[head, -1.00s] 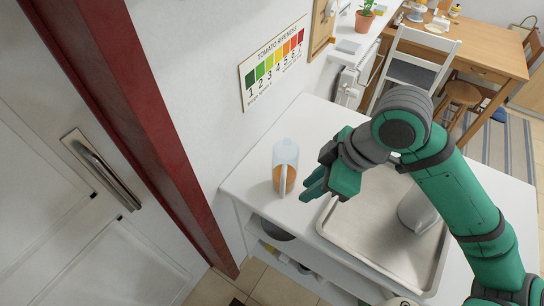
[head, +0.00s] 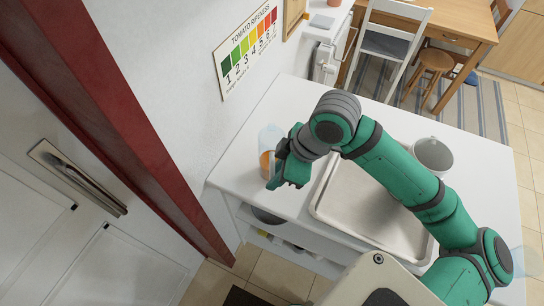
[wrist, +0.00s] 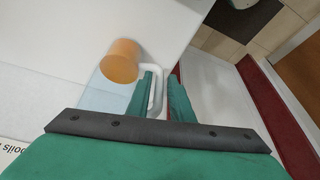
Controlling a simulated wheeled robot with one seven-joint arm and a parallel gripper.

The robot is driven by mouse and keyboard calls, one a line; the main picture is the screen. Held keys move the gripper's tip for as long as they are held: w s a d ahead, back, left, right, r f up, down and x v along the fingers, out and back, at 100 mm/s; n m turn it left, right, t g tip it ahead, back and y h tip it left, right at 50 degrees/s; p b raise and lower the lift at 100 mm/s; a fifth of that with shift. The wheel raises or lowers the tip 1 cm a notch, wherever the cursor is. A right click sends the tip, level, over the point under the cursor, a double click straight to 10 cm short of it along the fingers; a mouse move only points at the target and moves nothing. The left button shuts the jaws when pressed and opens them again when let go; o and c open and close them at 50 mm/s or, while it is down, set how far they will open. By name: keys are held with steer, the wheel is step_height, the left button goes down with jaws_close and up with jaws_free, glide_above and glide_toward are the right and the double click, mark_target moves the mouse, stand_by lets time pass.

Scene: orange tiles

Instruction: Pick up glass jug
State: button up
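The glass jug (head: 269,144) stands upright on the white counter near the wall, clear above with an orange lower part. My gripper (head: 272,180) is right beside it in the head view and hides part of its side. In the wrist view the jug's orange part (wrist: 120,61), pale glass body and whitish handle (wrist: 158,85) show. My gripper's fingers (wrist: 160,92) are apart, one on each side of the handle, with the left finger between handle and body. I see no clear grip on the handle.
A metal tray (head: 334,212) lies on the white counter (head: 243,157) under my arm. A grey-white cylindrical container (head: 433,154) stands at the tray's far right. The wall with a tomato chart (head: 246,50) is close behind the jug. Open shelves are below the counter.

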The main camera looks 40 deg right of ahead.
steer(key=shift+x, duration=1.1)
jaws_close()
stand_by(0.6)
